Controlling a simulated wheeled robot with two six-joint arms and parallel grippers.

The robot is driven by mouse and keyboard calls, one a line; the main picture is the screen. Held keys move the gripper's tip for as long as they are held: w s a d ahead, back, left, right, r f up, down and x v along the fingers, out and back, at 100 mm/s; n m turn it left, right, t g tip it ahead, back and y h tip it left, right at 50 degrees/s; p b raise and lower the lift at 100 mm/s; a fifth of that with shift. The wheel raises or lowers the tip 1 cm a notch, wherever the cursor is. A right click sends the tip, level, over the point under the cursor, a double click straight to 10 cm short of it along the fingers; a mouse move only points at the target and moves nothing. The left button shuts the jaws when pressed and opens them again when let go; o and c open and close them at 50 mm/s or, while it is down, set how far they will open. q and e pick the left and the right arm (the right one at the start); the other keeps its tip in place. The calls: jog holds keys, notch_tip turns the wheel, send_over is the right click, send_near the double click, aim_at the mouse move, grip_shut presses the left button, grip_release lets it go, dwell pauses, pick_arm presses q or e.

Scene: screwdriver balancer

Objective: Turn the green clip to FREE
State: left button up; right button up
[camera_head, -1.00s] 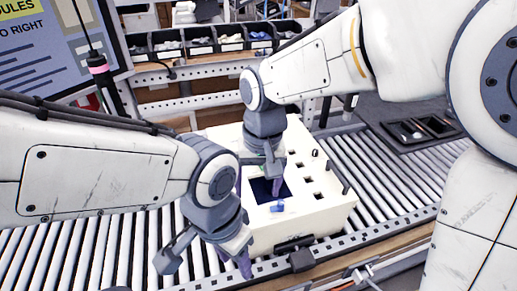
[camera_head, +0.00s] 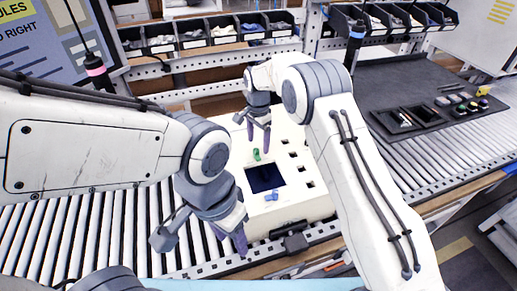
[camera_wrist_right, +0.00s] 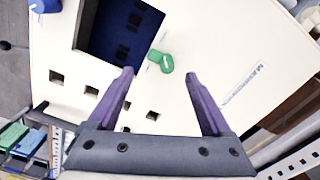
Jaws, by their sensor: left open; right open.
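The green clip (camera_head: 257,155) sits on the top face of the cream box (camera_head: 312,208), beside the dark square opening (camera_head: 265,178). In the right wrist view the green clip (camera_wrist_right: 160,61) lies beyond and between the purple fingertips of my right gripper (camera_wrist_right: 158,74), apart from them. My right gripper (camera_head: 259,138) is open and empty above the box's far part. A blue clip (camera_head: 271,196) sits at the near edge of the opening; it also shows in the right wrist view (camera_wrist_right: 45,5). My left gripper (camera_head: 205,242) is open and empty at the box's near left.
The box stands on a roller conveyor (camera_head: 110,230). Several small square holes lie right of the opening. A printed label (camera_wrist_right: 243,84) is beside the clip. Parts bins (camera_head: 205,32) stand behind; a dark mat (camera_head: 425,85) with trays is at right.

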aim_at(258, 151)
notch_tip(258, 151, down, 4)
jog(key=shift+p, duration=0.65)
jog(key=shift+f, duration=0.65)
grip_shut()
